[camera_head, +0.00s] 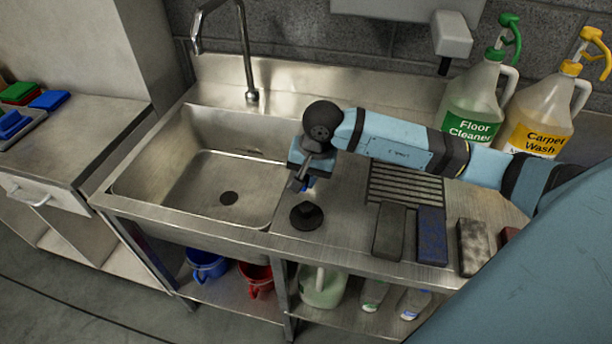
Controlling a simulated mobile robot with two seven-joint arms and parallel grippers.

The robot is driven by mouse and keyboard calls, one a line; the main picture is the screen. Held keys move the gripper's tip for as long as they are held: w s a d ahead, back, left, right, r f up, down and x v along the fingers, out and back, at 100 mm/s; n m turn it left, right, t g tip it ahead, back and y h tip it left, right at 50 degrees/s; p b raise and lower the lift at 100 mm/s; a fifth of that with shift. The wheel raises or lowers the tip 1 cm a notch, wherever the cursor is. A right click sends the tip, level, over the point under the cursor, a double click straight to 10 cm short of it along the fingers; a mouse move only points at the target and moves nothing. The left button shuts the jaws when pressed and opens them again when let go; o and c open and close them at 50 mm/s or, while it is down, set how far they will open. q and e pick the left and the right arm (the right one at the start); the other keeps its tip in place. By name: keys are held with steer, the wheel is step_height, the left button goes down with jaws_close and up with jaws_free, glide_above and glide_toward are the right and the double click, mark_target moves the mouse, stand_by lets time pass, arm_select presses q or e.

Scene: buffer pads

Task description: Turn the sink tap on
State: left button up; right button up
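The metal tap (246,55) stands at the back edge of the steel sink (140,165), its curved spout reaching left over the basin. No water shows at the spout. I cannot make out a separate tap handle. My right arm comes in from the right, and its gripper (299,184) points down over the counter just right of the basin. It is in front of and to the right of the tap, apart from it. The fingers are small and partly hidden by the wrist, so their opening is unclear. My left gripper is not in view.
A black round piece (306,215) lies on the counter below my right gripper. Several pads, including a blue one (431,235), line the front edge. Floor cleaner (476,104) and carpet wash (542,115) bottles stand at back right. A wall dispenser (452,35) hangs above. The basin is empty.

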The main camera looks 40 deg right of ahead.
jaws_close()
